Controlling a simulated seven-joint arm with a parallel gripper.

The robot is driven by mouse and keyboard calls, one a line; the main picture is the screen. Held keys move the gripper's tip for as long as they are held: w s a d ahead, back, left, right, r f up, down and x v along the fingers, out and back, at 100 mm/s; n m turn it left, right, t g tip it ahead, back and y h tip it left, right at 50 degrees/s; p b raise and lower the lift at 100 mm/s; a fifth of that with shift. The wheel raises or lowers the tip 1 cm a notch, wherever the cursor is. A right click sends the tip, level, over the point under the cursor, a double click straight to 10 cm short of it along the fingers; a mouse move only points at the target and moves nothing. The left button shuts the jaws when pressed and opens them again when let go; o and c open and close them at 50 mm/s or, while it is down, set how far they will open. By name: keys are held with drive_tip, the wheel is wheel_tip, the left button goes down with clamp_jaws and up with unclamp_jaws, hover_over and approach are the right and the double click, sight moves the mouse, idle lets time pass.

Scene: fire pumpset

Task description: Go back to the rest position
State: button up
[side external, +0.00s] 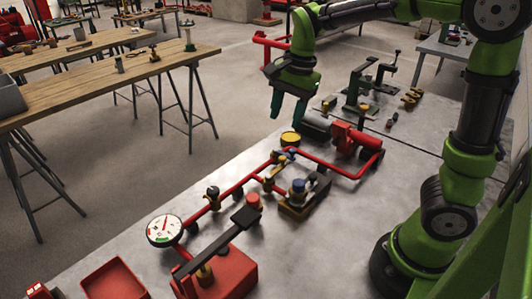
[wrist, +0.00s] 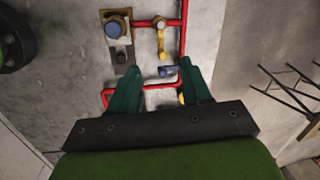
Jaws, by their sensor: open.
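My gripper (side external: 287,113) hangs above the grey metal table (side external: 105,262), fingers down, near the red pipe assembly (side external: 330,168). In the wrist view my gripper (wrist: 157,78) shows two teal fingers spread apart with nothing held between them. Below them lie the red pipe (wrist: 150,87) and a small blue-handled part (wrist: 167,71). A yellow-topped part (side external: 290,138) stands under the gripper in the side view. The fingers look apart from the parts, but the exact height is hard to tell.
A white gauge (side external: 164,230), a red block with a dark bar (side external: 225,274) and a red tray (side external: 113,280) sit at the near end. Green clamp stands (side external: 358,88) are beyond the gripper. Wooden workbenches (side external: 100,82) stand left, across open floor.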

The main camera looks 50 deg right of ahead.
drive_tip(key=s+a+r+n+t, duration=0.1)
drive_tip(key=s+a+n+t, duration=0.1)
drive_tip(key=s+n, duration=0.4)
drive_tip(key=s+a+r+n+t, duration=0.1)
drive_tip(key=s+a+n+t, duration=0.2)
drive_tip(key=s+n, duration=0.3)
drive_tip(key=shift+s+a+r+t+y, duration=0.15)
drive_tip(key=shift+s+a+t+y, duration=0.2)
drive_tip(key=shift+s+a, duration=0.2)
